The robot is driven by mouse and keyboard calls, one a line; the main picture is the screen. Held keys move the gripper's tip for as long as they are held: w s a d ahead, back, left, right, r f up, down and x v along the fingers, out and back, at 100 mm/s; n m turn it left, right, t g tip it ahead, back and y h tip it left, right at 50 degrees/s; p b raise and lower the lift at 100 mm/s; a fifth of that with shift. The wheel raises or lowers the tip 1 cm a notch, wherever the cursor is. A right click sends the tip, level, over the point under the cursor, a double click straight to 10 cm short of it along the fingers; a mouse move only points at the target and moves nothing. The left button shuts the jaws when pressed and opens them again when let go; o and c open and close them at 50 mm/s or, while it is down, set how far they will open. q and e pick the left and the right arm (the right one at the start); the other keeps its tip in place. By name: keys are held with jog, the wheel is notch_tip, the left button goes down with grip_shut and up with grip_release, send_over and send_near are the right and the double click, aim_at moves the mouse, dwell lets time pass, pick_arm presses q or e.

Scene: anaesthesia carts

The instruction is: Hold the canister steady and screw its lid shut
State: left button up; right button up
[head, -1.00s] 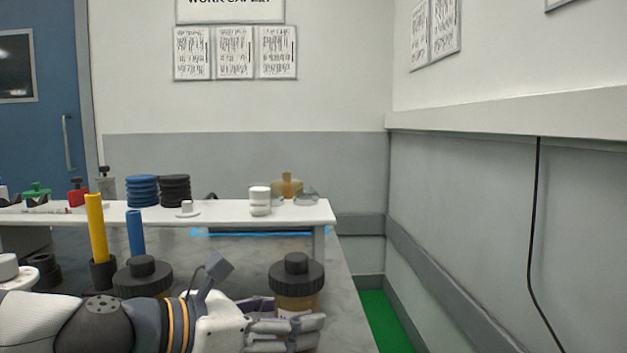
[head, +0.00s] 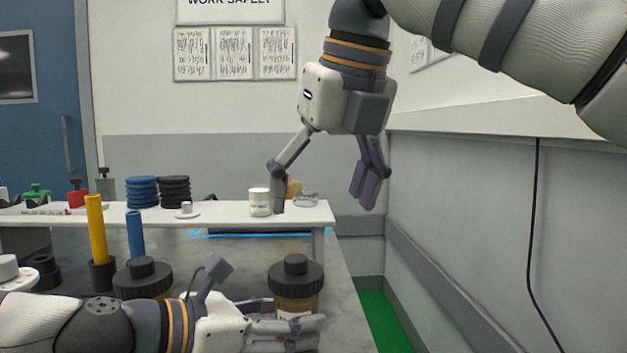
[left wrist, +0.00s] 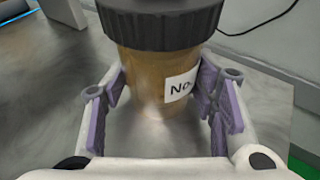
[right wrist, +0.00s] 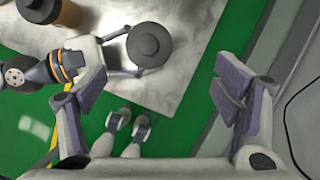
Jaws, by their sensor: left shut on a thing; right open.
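The amber canister (head: 296,301) stands on the grey table near its right end. A black ribbed lid (head: 296,274) with a central knob sits on top; how tightly it is on cannot be told. My left gripper (head: 288,322) is shut on the canister's body from the left. In the left wrist view the canister (left wrist: 155,75) stands between the purple finger pads, under the lid (left wrist: 160,22), with a white "No." label. My right gripper (head: 324,196) is open and empty, pointing down above the canister. The right wrist view shows the lid (right wrist: 149,44) from above, ahead of the open fingers.
A second canister with a black lid (head: 142,277) stands to the left. Yellow (head: 97,230) and blue (head: 136,233) upright rods are near it. A white shelf (head: 235,215) behind carries a white jar (head: 259,202) and black and blue discs. A wall runs along the right.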

aim_at(296, 257)
jog(key=shift+n, duration=0.4)
jog(key=x, duration=0.3)
jog(key=a+x, duration=0.1)
jog(key=x, duration=0.6)
jog(key=shift+s+a+f, duration=0.2)
jog(key=shift+a+f, duration=0.05)
jog(key=shift+a, duration=0.1)
jog(key=c, duration=1.2)
jog(key=m+h, duration=0.1)
jog(key=m, duration=0.2)
jog(key=m+h, duration=0.1)
jog(key=m, duration=0.2)
jog(key=shift+m+t+h, duration=0.3)
jog(key=shift+m, duration=0.1)
jog(key=m+h, duration=0.1)
jog(key=m, duration=0.2)
jog(key=shift+m, duration=0.4)
jog(key=shift+m+g+h, duration=0.7)
jog(key=shift+m+h, duration=0.1)
jog(key=shift+m, duration=1.1)
jog(key=o, duration=0.9)
jog(key=shift+d, duration=0.1)
